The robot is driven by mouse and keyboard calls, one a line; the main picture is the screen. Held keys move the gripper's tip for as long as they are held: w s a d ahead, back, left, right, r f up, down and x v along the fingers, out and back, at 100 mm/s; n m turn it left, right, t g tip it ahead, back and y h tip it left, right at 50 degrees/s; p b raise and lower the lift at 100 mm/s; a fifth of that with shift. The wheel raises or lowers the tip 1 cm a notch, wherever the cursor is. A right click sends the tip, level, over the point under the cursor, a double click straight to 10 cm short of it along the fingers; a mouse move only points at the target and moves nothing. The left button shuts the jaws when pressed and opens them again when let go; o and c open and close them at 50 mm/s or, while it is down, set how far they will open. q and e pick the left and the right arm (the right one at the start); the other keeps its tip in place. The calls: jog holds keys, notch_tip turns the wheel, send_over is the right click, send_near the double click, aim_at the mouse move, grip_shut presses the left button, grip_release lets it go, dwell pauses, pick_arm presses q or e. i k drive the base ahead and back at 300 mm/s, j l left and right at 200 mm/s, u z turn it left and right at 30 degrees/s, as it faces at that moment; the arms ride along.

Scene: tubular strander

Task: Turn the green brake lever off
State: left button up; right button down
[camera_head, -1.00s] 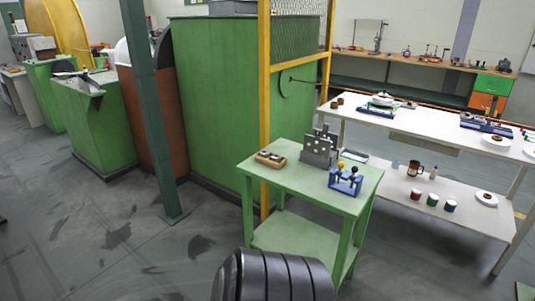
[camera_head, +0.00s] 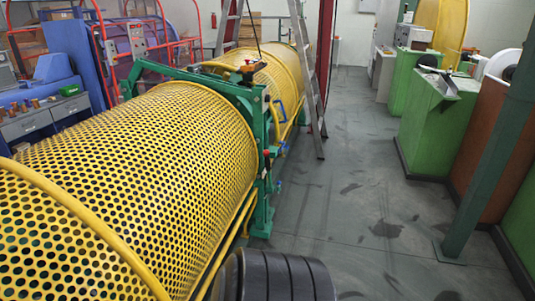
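A green frame (camera_head: 264,202) stands between two yellow perforated drum guards of the strander, left of the picture's middle. Small red knobs (camera_head: 267,153) and a blue handle (camera_head: 281,111) show on or beside this frame. I cannot tell which of these small parts is the green brake lever, or how it is set. Neither of my grippers is in view. A black ridged part at the bottom edge is my own.
The near yellow guard (camera_head: 150,170) fills the left side. A ladder (camera_head: 310,80) leans behind the frame. Grey floor (camera_head: 350,215) lies open to the right of the strander. Green machine boxes (camera_head: 427,130) and a dark green post (camera_head: 490,150) stand at the right.

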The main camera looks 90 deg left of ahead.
aim_at(269, 173)
jog(key=u, duration=2.75)
jog(key=i+l, duration=0.15)
jog(key=i, duration=0.35)
jog(key=i+l+u, duration=0.1)
jog(key=i, duration=0.45)
jog(key=i+l, duration=0.25)
jog(key=i, duration=0.25)
